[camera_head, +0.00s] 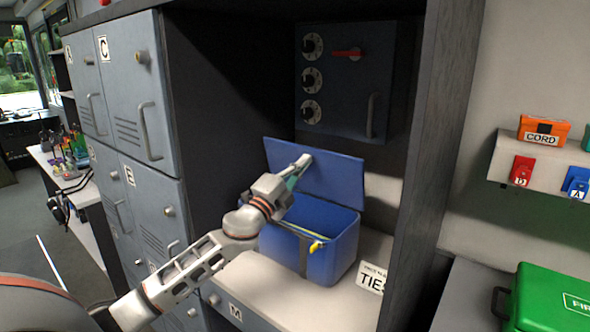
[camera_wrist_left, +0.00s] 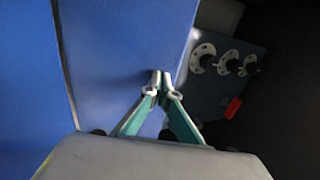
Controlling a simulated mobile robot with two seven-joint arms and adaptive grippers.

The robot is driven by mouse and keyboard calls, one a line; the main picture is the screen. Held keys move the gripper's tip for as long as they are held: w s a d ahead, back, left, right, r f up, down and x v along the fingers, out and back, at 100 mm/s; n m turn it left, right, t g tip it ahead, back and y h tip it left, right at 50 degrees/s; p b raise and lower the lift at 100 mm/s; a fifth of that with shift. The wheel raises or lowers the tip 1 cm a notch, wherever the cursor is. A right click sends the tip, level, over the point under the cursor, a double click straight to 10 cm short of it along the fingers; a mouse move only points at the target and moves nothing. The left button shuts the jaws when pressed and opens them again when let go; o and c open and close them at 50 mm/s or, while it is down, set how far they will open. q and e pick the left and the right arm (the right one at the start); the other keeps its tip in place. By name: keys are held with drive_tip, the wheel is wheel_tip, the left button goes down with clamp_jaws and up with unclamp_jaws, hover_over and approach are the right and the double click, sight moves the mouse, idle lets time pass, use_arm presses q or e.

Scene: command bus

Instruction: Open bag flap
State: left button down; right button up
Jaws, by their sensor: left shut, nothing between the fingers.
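The blue bag (camera_head: 335,250) sits on a light shelf inside a dark cabinet niche. Its flap (camera_head: 338,178) stands raised at the back, tilted upright, and the bag's top looks open. A yellow item (camera_head: 317,245) shows at the bag's front rim. My left gripper (camera_head: 303,161) is shut and empty, in front of the flap's upper left part. In the left wrist view my fingertips (camera_wrist_left: 160,78) are together close against the blue flap (camera_wrist_left: 130,50); whether they touch it I cannot tell. My right gripper is not in view.
A dark panel with dials (camera_head: 345,80) and a red lever is on the niche's back wall. Grey lockers (camera_head: 125,90) stand left. A TIES label (camera_head: 372,278) is on the shelf's right. The niche's right wall (camera_head: 430,150) stands beside the bag. A green case (camera_head: 550,300) lies right.

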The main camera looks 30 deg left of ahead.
sight(313, 154)
use_arm(q)
drive_tip(key=x, duration=0.2)
drive_tip(key=shift+w+r, duration=0.2)
drive_tip(key=shift+w, duration=0.15)
drive_tip(key=shift+w+d+r, duration=0.15)
drive_tip(key=shift+w, duration=1.05)
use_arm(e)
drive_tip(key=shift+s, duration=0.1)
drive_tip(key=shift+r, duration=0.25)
